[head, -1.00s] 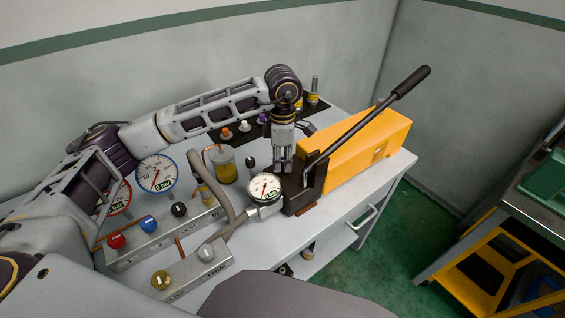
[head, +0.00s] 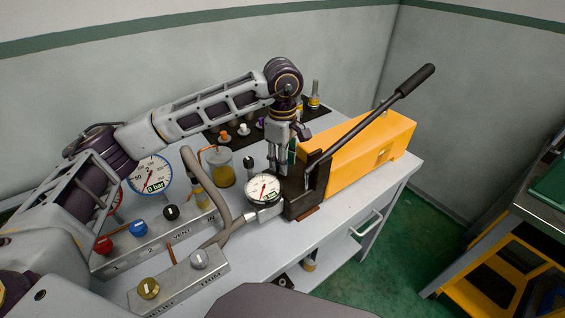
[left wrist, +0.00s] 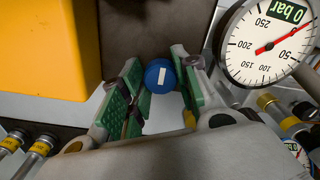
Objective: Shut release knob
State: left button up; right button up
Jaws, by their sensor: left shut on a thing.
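The release knob (left wrist: 159,76) is a round blue knob with a white bar across its face, at the base of the yellow hand pump (head: 362,147). My left gripper (head: 279,168) points down beside the pump's dark front block. In the left wrist view, the green-padded fingers stand on either side of the knob, and the gripper is shut on it. In the head view the gripper hides the knob. The pump's gauge (head: 263,189) stands close by; it also shows in the left wrist view (left wrist: 268,42), reading 0 bar. My right gripper is out of view.
The long pump lever (head: 372,119) slants up to the right. A curved hose (head: 214,188) and valve blocks with red, blue, black and other knobs (head: 138,227) lie at left front. An amber jar (head: 221,168) stands behind. The pale bench top is clear in front of the pump.

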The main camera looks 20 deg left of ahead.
pick_arm(q)
jog(key=shift+r, duration=0.1)
dwell(0.4)
jog(key=o, duration=1)
jog(key=shift+r, duration=5.9)
